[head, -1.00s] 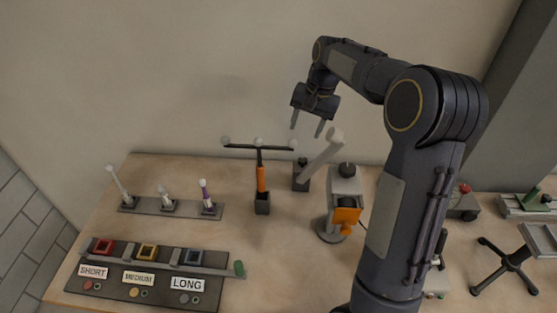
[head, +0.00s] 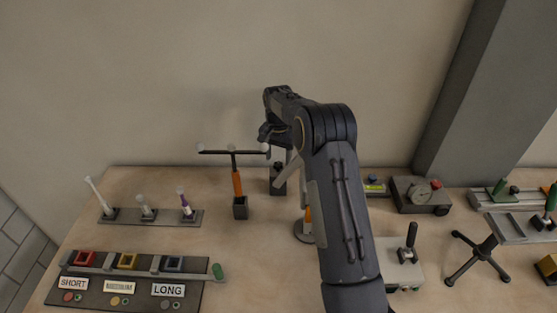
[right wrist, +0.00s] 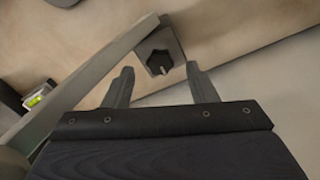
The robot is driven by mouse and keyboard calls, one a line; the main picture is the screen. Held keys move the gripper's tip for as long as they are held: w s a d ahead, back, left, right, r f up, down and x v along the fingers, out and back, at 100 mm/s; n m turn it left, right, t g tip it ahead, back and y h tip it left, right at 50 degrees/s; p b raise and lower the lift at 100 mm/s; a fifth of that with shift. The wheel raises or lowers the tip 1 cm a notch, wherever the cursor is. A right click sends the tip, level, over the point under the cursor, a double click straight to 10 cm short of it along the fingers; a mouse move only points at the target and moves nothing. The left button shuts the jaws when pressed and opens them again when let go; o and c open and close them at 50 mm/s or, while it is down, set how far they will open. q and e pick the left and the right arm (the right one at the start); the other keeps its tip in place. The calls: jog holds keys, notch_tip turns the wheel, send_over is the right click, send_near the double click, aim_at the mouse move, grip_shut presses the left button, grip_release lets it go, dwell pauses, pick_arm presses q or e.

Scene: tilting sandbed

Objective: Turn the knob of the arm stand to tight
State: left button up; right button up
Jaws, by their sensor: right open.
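The arm stand shows in the head view as a round grey base (head: 303,232) with a bit of orange above it, mostly hidden behind my right arm. In the right wrist view a black knob (right wrist: 159,62) sits on a square grey block (right wrist: 172,42), with a long grey bar (right wrist: 85,92) running beside it. A small pale mark shows at the knob's lower edge; no tight label is readable. My right gripper (right wrist: 160,70) is open and empty. Its two fingers point toward the knob's two sides, and I cannot tell how far above it they are. My left gripper is out of view.
Left of my arm stand a T-shaped stand with an orange handle (head: 237,184) and a small black block (head: 278,186). A rack of pegs (head: 155,217) and a labelled panel (head: 130,296) lie farther left. A gauge box (head: 418,195) and a black tripod (head: 474,260) are at right.

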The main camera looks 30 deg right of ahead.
aim_at(278, 167)
jog(key=shift+f, duration=1.25)
jog(key=c, duration=1)
jog(key=shift+o, duration=0.2)
